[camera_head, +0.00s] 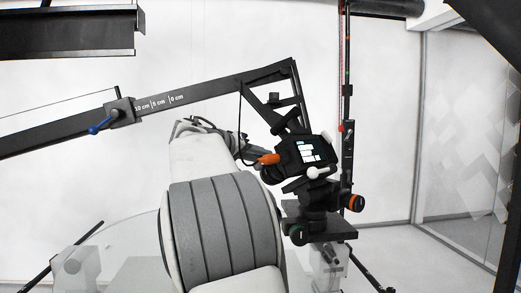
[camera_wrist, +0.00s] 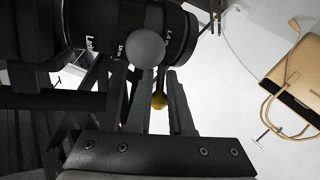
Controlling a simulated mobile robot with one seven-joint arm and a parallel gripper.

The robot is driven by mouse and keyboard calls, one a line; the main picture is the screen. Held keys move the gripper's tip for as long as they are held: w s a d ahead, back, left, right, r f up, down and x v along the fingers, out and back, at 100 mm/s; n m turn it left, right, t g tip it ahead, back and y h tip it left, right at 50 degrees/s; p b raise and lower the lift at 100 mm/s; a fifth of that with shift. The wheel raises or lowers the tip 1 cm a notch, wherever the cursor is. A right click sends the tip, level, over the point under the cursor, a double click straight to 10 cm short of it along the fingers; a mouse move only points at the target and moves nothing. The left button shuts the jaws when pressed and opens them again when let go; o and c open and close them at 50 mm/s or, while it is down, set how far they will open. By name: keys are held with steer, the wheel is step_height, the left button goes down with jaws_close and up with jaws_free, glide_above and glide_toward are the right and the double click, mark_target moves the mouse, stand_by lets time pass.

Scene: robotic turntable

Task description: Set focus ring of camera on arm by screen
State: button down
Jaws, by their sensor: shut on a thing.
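The camera (camera_head: 298,153) sits on a mount at the end of the black boom arm (camera_head: 200,92), with its small lit screen (camera_head: 309,152) facing the head view. In the wrist view its black lens (camera_wrist: 95,35) with white lettering lies across the top. A grey ball (camera_wrist: 145,48) covers part of the contact. In the head view the fingers are hidden behind the camera.
A dark pole (camera_head: 347,100) stands right of the camera. A tan bag-like thing (camera_wrist: 292,85) shows at the right of the wrist view. Glass panels (camera_head: 460,130) stand at right.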

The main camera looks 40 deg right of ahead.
steer(key=shift+w+a+r, duration=0.1)
steer(key=shift+r, duration=0.1)
steer(key=c, duration=0.9)
jaws_free()
steer(key=shift+f, duration=0.1)
steer(key=b+v, duration=0.1)
steer(key=v, duration=1.6)
steer(key=shift+a, duration=0.15)
